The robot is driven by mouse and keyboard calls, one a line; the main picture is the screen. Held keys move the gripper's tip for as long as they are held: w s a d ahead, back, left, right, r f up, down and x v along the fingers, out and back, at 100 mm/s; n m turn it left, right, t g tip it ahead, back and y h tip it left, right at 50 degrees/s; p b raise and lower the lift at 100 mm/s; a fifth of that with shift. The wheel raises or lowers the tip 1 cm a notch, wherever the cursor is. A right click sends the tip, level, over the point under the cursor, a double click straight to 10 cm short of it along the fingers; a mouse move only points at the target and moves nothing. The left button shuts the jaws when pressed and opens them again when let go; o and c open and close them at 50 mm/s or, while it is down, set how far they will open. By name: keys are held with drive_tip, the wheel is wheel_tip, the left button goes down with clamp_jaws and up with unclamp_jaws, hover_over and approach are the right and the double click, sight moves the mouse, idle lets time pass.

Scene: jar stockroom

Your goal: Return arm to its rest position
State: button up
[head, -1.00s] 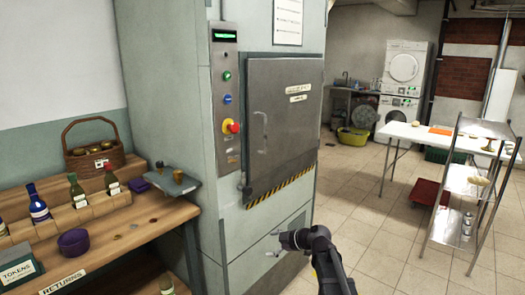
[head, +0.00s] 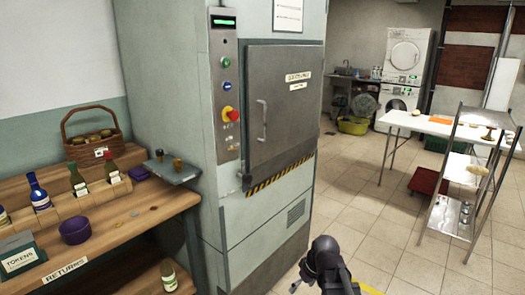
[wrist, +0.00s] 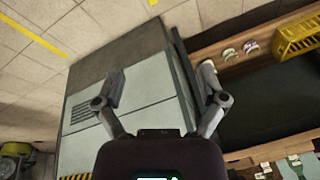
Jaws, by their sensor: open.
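My gripper (wrist: 162,84) shows in the wrist view with its two fingers spread wide apart and nothing between them. In the head view, part of my dark arm shows at the bottom edge, in front of the large grey-green machine (head: 262,215). There my gripper is mostly hidden, with only a small tip (head: 296,286) showing low beside the arm. In the wrist view, the machine (wrist: 130,100) lies beyond the fingers, and they look clear of it.
A wooden bench (head: 135,222) stands left with bottles, a basket (head: 94,140), a purple bowl (head: 75,231) and a tokens box (head: 20,256). A metal rack (head: 455,178) and white table (head: 411,121) stand right. Tiled floor (head: 345,215) is open between machine and rack.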

drive_tip(key=s+d+m+g+h, duration=0.1)
drive_tip(key=s+d+m+h, duration=0.2)
drive_tip(key=s+d+m, duration=0.25)
wheel_tip(320, 180, up, 16)
drive_tip(key=p, duration=1.6)
drive_tip(key=shift+s+a+p, duration=0.2)
drive_tip(key=shift+a+p, duration=0.1)
drive_tip(key=shift+a, duration=0.1)
drive_tip(key=shift+f, duration=0.15)
drive_tip(key=shift+c, duration=0.2)
